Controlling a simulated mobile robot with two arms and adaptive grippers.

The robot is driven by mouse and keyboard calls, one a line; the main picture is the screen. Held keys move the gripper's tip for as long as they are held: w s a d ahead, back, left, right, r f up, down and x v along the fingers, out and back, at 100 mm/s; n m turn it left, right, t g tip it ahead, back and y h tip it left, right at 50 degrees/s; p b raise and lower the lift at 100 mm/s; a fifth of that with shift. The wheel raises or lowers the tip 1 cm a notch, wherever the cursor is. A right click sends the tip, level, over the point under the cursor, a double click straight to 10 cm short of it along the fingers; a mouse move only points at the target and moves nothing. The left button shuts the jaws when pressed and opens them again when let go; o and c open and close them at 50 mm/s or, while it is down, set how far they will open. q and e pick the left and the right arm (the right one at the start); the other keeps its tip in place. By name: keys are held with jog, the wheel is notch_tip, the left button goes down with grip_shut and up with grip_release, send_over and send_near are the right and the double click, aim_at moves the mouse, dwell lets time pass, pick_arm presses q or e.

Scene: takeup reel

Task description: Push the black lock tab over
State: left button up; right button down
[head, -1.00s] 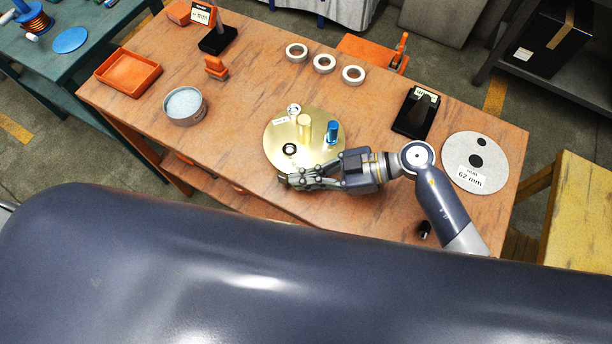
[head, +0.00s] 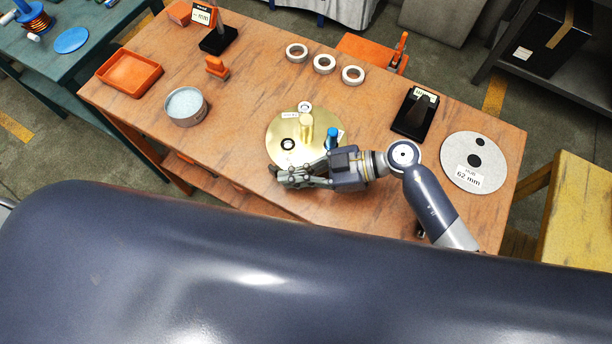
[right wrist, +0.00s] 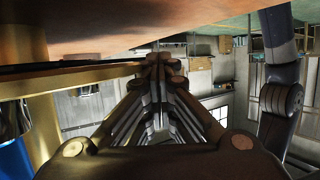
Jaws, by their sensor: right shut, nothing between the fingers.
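A round gold plate (head: 277,130) lies on the wooden bench, with a brass post (head: 306,130), a blue post (head: 332,138) and a small black part with a pale centre (head: 288,143) on it. I cannot tell whether this black part is the lock tab. My right gripper (head: 279,177) is shut and empty at the plate's near edge, covering part of it. In the right wrist view its closed fingertips (right wrist: 163,66) are beside the plate's edge (right wrist: 80,80); contact is unclear. The blue post (right wrist: 14,160) shows at lower left there. My left gripper is not in view.
A grey 62 mm disc (head: 487,150) and a black stand (head: 411,122) are to the right. Several white rings (head: 324,64) lie behind. A round tin (head: 186,121) and an orange tray (head: 112,83) are to the left. The bench's front edge is close below my gripper.

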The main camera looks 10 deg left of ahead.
dwell(0.4)
jog(key=shift+w+d+p, duration=0.25)
jog(key=shift+d+p, duration=0.1)
jog(key=shift+d, duration=0.65)
jog(key=shift+w+d+p, duration=0.2)
jog(key=shift+d+p, duration=0.1)
jog(key=shift+d, duration=0.7)
jog(key=v, duration=1.2)
